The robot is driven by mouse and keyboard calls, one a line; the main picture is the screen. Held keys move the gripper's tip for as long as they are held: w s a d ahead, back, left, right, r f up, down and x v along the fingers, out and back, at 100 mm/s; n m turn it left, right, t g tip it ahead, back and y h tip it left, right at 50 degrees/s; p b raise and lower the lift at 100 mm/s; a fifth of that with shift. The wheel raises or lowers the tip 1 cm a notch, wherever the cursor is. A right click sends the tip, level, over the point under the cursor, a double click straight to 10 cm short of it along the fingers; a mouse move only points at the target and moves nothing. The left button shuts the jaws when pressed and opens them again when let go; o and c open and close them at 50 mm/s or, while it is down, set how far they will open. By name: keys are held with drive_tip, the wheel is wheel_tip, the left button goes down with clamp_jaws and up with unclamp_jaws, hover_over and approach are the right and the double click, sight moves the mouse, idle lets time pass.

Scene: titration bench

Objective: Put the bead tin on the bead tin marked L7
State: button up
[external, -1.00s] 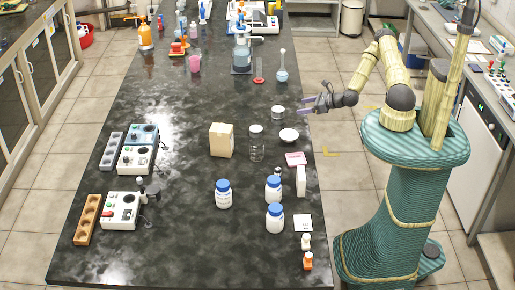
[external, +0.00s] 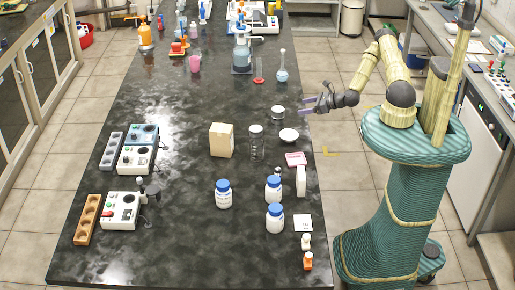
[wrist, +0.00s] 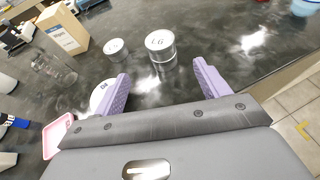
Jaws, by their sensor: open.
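A round tin with a white lid (wrist: 160,42) and silver side stands on the black bench in the wrist view; its lid reads like "LG" or "L6". It appears to be the tin (external: 278,112) just left of my gripper in the external view. A second white-lidded tin (wrist: 116,47) stands farther left in the wrist view, probably the one (external: 256,129) behind the clear glass. Its marking is too small to read. I cannot make out L7 on either lid. My gripper (wrist: 161,73) is open and empty, its purple fingers (external: 315,107) apart from the nearer tin.
A clear glass (wrist: 55,68), a tan box (external: 221,140) and a pink tray (external: 295,158) stand nearby. Bare bench lies beyond the tins.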

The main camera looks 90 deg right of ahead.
drive_tip(key=a+n+g+y, duration=0.1)
drive_tip(key=a+n, duration=0.1)
drive_tip(key=n, duration=0.1)
drive_tip(key=w+a+f+n+g+y, duration=0.1)
drive_tip(key=a+n+y, duration=0.1)
drive_tip(key=a+n, duration=0.1)
drive_tip(key=w+a+n+y, duration=0.1)
drive_tip(key=a+n, duration=0.1)
drive_tip(key=n, duration=0.2)
drive_tip(key=shift+a+f+g, duration=0.25)
drive_tip(key=shift+f+g, duration=0.1)
drive_tip(key=shift+g, duration=0.05)
drive_tip(key=s+a+r+n+g, duration=0.2)
drive_tip(key=a+r+n, duration=0.7)
drive_tip(key=n, duration=0.5)
drive_tip(key=s+a+r+n+g, duration=0.3)
drive_tip(key=a+r+n+g, duration=0.2)
drive_tip(key=a+r+n, duration=0.5)
drive_tip(key=n, duration=0.5)
drive_tip(key=shift+a+n, duration=0.25)
drive_tip(key=shift+n, duration=0.05)
